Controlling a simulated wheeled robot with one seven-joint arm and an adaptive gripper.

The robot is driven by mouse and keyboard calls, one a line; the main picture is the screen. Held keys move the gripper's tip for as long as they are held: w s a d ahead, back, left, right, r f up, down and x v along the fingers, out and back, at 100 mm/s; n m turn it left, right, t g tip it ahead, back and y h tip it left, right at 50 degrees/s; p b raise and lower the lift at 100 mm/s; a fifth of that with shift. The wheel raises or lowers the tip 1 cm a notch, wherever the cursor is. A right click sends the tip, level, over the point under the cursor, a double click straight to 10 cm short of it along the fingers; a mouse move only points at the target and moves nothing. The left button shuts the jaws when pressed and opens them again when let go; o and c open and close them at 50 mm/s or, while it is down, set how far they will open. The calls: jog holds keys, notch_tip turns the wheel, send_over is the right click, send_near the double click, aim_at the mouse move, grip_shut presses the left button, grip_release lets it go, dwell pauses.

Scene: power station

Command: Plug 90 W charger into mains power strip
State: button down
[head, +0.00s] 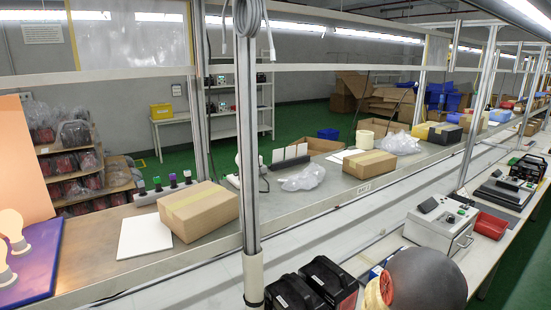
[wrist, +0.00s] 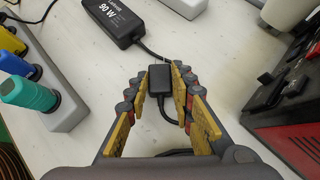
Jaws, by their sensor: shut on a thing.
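In the wrist view, my gripper (wrist: 160,82) has its yellow-padded fingers on either side of a small black plug (wrist: 161,77) and is shut on it. A black cable runs from the plug back between the fingers. The black charger (wrist: 115,20) marked 90 W lies on the pale bench beyond the fingertips, with a cable leading towards the plug. A light grey power strip (wrist: 68,112) lies to the left, apart from my gripper, with teal (wrist: 28,94), yellow (wrist: 12,64) and blue plugs in it. Any free socket is hidden or out of view. My gripper is not discernible in the head view.
A red and black device (wrist: 285,135) stands close on the right in the wrist view. A white block (wrist: 187,5) lies past the charger. In the head view, a metal post (head: 250,150) rises before the benches, and a cardboard box (head: 198,210) sits on the far bench.

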jog(key=shift+r, duration=0.1)
jog(key=shift+r+p, duration=2.3)
jog(key=shift+r, duration=0.65)
jog(key=shift+r, duration=0.3)
notch_tip(320, 180, up, 6)
jog(key=p, duration=0.4)
jog(key=w+d+r+m+t+h+b, duration=0.2)
jog(key=w+d+r+m+t+h, duration=0.2)
jog(key=d+m, duration=0.3)
jog(key=w+d+r+m+t+h+b, duration=0.2)
jog(key=w+d+r+m, duration=0.4)
jog(key=d, duration=0.4)
jog(key=shift+w+m+t+h, duration=0.65)
jog(key=shift+m+t+h, duration=0.3)
jog(key=shift+h, duration=0.35)
jog(key=shift+d+m+h, duration=0.2)
jog(key=shift+m+h, duration=0.5)
jog(key=shift+m, duration=0.25)
